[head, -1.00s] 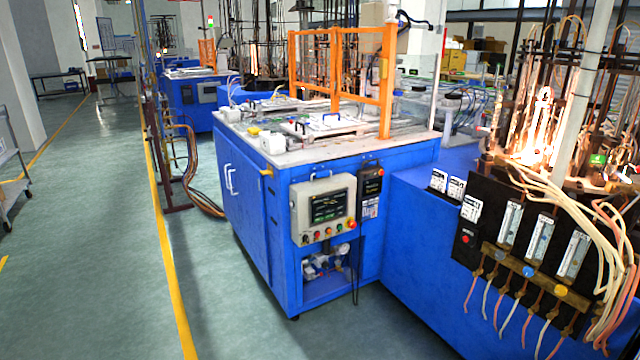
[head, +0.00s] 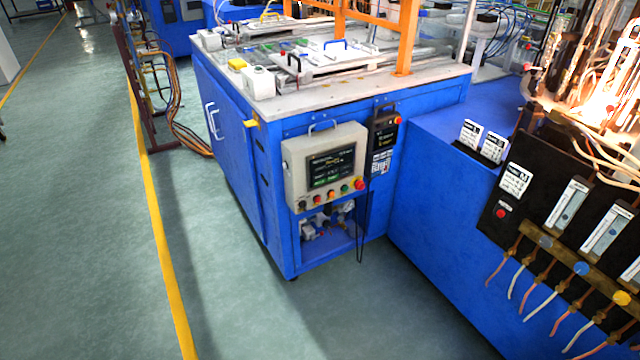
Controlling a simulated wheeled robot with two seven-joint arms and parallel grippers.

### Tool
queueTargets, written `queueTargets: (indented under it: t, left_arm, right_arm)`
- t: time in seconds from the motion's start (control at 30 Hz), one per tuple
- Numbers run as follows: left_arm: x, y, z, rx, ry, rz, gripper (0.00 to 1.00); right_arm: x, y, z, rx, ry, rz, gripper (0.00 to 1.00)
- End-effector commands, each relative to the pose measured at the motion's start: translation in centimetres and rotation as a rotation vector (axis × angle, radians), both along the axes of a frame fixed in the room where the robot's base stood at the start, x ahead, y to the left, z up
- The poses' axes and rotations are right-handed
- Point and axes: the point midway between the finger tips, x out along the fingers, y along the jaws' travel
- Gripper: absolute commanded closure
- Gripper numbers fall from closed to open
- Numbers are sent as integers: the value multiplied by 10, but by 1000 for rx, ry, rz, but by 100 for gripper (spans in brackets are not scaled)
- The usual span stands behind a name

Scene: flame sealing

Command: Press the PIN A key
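A grey control box (head: 291,165) hangs on the front of the blue cabinet. It has a dark screen (head: 331,167) with small lit text and a row of coloured buttons (head: 331,196) below it. A black handheld unit (head: 383,132) with a red button on top and a pale keypad (head: 381,163) hangs just right of the box. The key labels are too small to read, so I cannot tell which key is PIN A. Neither of my grippers is in view.
The blue cabinet (head: 228,160) carries a white worktop with orange posts (head: 409,35). A lower blue bench with a black flowmeter panel (head: 500,215) and hoses stands at right, near a bright flame (head: 607,88). Green floor (head: 80,220) is clear at left and in front.

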Motion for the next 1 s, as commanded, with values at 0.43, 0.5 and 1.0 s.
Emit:
queueTargets:
  t: [0.43, 0.5, 1.0]
  left_arm:
    - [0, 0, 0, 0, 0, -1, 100]
    - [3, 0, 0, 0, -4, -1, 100]
    - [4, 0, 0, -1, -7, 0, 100]
  right_arm:
    - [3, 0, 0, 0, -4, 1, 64]
    - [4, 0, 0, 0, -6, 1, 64]
    - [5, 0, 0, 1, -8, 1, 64]
